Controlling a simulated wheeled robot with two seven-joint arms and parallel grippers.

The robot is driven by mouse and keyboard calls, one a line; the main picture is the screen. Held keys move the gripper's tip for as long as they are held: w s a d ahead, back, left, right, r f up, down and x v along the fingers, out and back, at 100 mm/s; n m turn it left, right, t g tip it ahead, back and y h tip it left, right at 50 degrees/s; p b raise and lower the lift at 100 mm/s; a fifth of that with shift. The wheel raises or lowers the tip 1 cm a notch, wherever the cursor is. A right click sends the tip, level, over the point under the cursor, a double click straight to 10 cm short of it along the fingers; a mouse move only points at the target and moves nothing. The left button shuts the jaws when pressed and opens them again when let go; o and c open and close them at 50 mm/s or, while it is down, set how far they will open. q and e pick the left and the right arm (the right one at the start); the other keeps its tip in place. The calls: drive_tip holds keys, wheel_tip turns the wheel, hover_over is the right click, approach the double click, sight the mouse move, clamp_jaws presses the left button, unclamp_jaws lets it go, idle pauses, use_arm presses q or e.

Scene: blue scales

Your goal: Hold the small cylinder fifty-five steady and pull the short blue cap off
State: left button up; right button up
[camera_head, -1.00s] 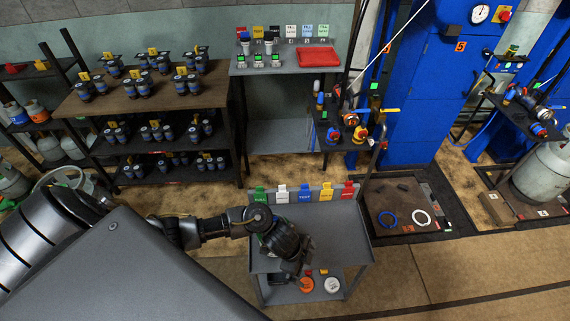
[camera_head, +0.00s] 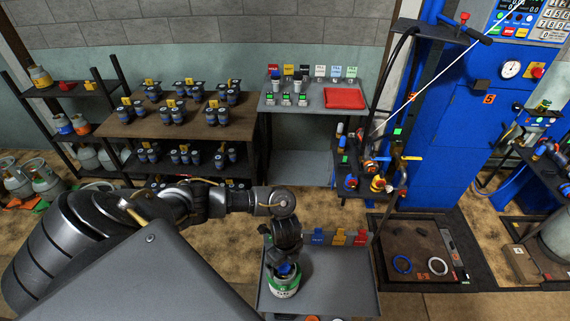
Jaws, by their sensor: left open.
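A small cylinder (camera_head: 285,287) with green and white bands stands upright on the grey cart top (camera_head: 335,293). A blue part, which looks like a cap (camera_head: 284,269), shows at its top. My left gripper (camera_head: 284,262) points down right over the cylinder's top, its jaws around or just above the blue part. It is open; I cannot tell whether it touches the cap. The cylinder's number is too small to read, and the gripper hides part of its top. My right gripper is not in view.
The cart top right of the cylinder is clear. Behind stand a brown shelf (camera_head: 185,125) with several dark cylinders, a bench with a red cloth (camera_head: 344,98), and a blue cabinet (camera_head: 455,130).

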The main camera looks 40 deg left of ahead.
sight(285, 267)
use_arm(q)
drive_tip(key=shift+f+b, duration=0.45)
drive_tip(key=shift+f, duration=2.7)
drive_tip(key=c, duration=1.5)
drive_tip(key=o, duration=1.5)
drive_tip(key=shift+r, duration=0.1)
